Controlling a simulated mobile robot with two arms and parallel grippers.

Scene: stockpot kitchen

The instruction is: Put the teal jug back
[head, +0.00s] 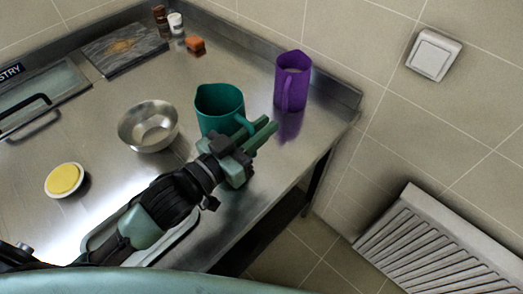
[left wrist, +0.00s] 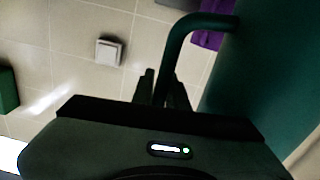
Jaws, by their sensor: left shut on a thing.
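The teal jug (head: 218,108) is upright over the steel counter, left of the purple jug (head: 292,82). My left gripper (head: 250,136) is shut on the teal jug's handle. In the left wrist view the handle (left wrist: 186,40) passes between the two fingertips (left wrist: 162,88), and the jug's wall (left wrist: 262,75) fills the right side. The gripper and wrist hide the jug's lower part, so I cannot tell whether its base touches the counter. My right gripper is not in view.
A steel bowl (head: 148,126) stands left of the teal jug. A yellow-topped round dish (head: 64,179) is farther left. The counter's right edge (head: 318,160) is close.

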